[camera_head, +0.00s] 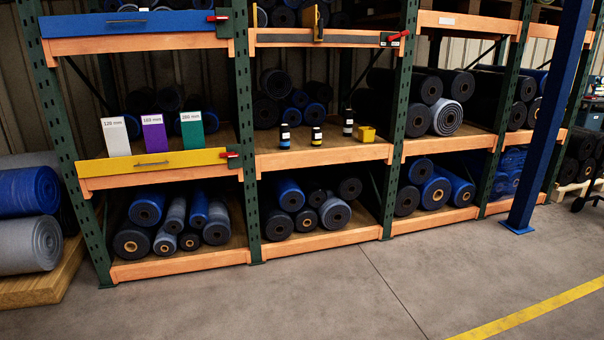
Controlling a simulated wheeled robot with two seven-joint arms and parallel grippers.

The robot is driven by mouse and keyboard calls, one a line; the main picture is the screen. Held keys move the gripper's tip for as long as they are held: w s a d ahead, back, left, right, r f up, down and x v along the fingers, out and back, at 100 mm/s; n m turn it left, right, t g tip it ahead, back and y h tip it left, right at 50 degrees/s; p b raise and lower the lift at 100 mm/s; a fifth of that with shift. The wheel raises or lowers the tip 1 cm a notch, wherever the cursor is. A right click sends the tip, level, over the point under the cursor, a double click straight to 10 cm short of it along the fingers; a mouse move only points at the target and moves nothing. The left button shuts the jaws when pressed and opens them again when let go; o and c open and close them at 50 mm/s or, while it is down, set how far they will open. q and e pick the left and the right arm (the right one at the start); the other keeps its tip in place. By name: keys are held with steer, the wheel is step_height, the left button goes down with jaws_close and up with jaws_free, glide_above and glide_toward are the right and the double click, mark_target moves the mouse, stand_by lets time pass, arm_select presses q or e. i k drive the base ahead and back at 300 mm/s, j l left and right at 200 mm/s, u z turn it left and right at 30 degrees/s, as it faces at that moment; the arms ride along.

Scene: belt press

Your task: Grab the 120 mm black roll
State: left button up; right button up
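A white box marked 120 mm (116,137) stands on the middle shelf of the left rack bay. A purple box (153,134) and a green box (192,130) with other mm labels stand to its right. Dark rolls lie behind these boxes, partly hidden in shadow. On the lower shelf of that bay lie black, blue and grey rolls, among them a large black roll (132,241) and a small dark roll (189,241). I cannot tell which roll is the 120 mm black one. Neither of my grippers is in view.
A yellow drawer front (150,163) spans the left bay. Small black bottles (316,137) and a yellow block (366,134) stand one bay right. Large rolls lie on a wooden pallet (45,285) at left. A blue post (545,120) stands at right. The floor in front is clear.

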mark_target(316, 141)
steer(key=i+l+z, duration=0.3)
steer(key=i, duration=0.6)
steer(key=i+z, duration=0.3)
steer(key=i, duration=0.55)
